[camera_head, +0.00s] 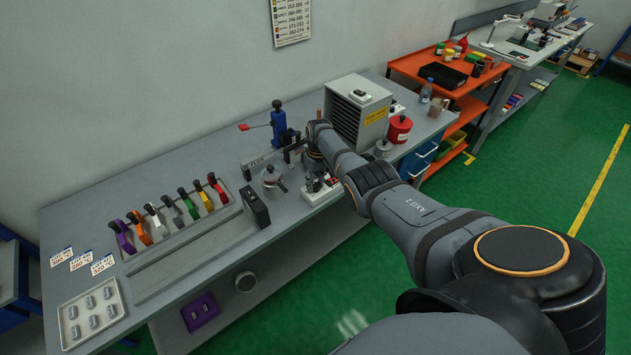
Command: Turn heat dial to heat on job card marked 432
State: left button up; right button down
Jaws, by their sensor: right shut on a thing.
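Three white job cards with blue headers and red heat figures lie at the left end of the bench: a left card (61,256), a middle card (81,261) and a right card (102,264). Their lot numbers are too small to read surely. A small white-based heater unit (322,195) with a red display stands near the bench's front edge. My right gripper (314,174) points down at this unit and is shut on what seems to be its heat dial. The dial and its pointer are hidden by the gripper. My left gripper is out of view.
A rack of coloured-handled tools (174,215) and a tray of grey parts (91,313) are on the left. A blue-bodied press (279,125) stands behind the unit. A louvred grey box (357,112) and a red canister (400,128) are to the right.

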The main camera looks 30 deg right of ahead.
aim_at(318, 184)
jog(key=shift+r+m, duration=0.1)
jog(key=shift+m, duration=1)
jog(key=shift+w+p, duration=0.1)
jog(key=shift+p, duration=0.2)
jog(key=c, duration=1)
grip_release()
jog(key=r, duration=1.2)
jog(key=shift+d, duration=0.4)
jog(key=shift+f, duration=0.1)
